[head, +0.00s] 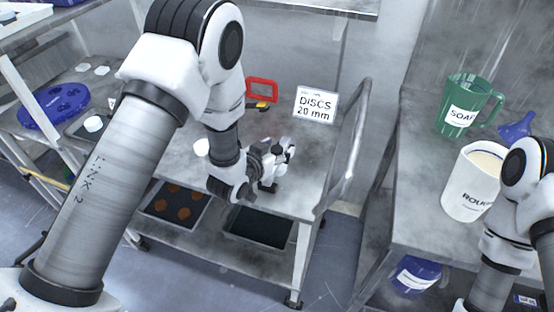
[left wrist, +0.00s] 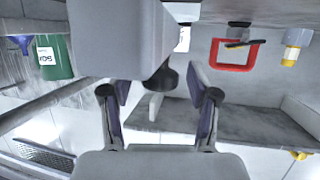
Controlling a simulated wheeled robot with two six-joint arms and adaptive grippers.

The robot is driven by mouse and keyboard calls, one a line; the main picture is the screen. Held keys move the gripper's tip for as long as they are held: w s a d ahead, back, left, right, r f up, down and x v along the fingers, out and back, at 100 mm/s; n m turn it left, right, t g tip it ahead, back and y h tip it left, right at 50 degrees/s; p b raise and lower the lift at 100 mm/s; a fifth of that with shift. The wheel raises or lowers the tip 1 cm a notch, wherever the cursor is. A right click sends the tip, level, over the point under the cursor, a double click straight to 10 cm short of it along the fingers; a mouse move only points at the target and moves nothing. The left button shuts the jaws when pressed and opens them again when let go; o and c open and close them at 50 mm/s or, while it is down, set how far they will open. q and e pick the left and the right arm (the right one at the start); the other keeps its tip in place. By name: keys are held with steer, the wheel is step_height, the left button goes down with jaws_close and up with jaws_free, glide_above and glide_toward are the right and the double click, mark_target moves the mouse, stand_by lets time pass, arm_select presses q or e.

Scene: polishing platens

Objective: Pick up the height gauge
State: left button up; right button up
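My left gripper (head: 272,162) is over the front part of the grey bench top, pointing right in the head view. A small grey and dark device (head: 287,149), which looks like the height gauge, is at its fingertips, partly hidden by the gripper. In the left wrist view the fingers (left wrist: 160,100) stand apart. A large grey block (left wrist: 120,40) with a dark knob fills the upper left, close to the camera; it may be the gauge. Clear gaps show beside the knob, so nothing looks clamped. My right arm shows at the right edge of the head view; its gripper is out of frame.
A red frame (head: 262,90) and a "DISCS 20 mm" sign (head: 316,104) are behind the gripper. A white cup (head: 202,147) is to its left. A metal rail (head: 350,140) edges the bench. A green soap jug (head: 468,105) and white tub (head: 470,182) stand on the right bench.

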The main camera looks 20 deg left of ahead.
arm_select(q)
jaws_close()
